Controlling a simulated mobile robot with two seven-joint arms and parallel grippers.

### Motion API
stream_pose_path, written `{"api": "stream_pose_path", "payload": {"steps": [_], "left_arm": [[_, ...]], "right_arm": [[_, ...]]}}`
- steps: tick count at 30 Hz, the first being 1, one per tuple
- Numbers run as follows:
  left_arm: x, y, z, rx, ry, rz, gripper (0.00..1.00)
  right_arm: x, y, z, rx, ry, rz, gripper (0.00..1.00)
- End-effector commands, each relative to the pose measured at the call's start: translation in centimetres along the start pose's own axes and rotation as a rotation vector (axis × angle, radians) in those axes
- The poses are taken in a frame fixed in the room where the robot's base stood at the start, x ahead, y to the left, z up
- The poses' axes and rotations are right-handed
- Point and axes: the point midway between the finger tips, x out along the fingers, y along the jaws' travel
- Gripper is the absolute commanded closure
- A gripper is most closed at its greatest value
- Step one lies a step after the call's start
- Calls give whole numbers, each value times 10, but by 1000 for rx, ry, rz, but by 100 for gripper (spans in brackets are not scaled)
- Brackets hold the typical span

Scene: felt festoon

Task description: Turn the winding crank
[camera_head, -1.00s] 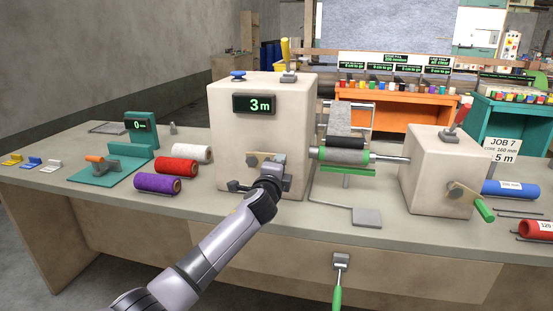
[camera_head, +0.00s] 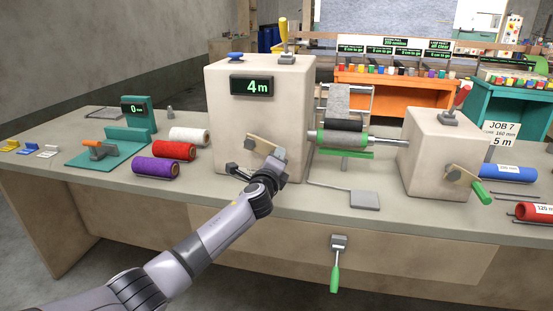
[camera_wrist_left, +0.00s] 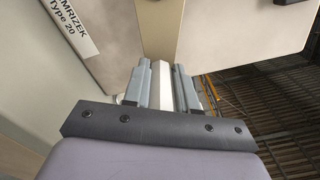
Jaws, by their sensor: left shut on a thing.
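The winding crank is a tan flat bar (camera_head: 263,146) on the front of the left beige housing (camera_head: 222,120). The bar slopes down to the right. My left gripper (camera_head: 277,165) is at its lower right end, shut on the crank's handle. The left wrist view shows the two grey fingers (camera_wrist_left: 164,88) on either side of a pale handle (camera_wrist_left: 180,88), with the tan bar (camera_wrist_left: 160,28) beyond. The display (camera_head: 252,87) on the housing reads 4 m. A roller (camera_head: 355,138) with a green end lies right of the housing. My right gripper is not in view.
A second beige housing (camera_head: 412,150) with a green-handled crank (camera_head: 482,191) stands to the right. Red (camera_head: 172,151), white (camera_head: 190,135) and purple (camera_head: 155,167) spools lie left of my arm. A JOB 7 card (camera_head: 500,140) reads 5 m.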

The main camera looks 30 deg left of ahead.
Motion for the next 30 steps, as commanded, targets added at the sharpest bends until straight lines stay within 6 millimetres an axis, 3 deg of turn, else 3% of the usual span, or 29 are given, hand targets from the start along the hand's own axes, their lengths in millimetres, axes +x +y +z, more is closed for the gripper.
{"api": "stream_pose_path", "payload": {"steps": [5, 6, 8, 20, 30], "left_arm": [[0, 0, 2, 0, -4, 1, 100], [0, 0, 2, -1, -4, 1, 67], [0, 0, 2, -1, -4, 1, 48], [-3, 0, 1, -2, -1, 0, 48], [-36, 0, 1, -1, -1, 0, 48]], "right_arm": [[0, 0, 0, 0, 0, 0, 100], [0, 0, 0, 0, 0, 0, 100], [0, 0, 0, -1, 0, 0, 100], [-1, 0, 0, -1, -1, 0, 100], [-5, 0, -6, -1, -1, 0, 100]]}}
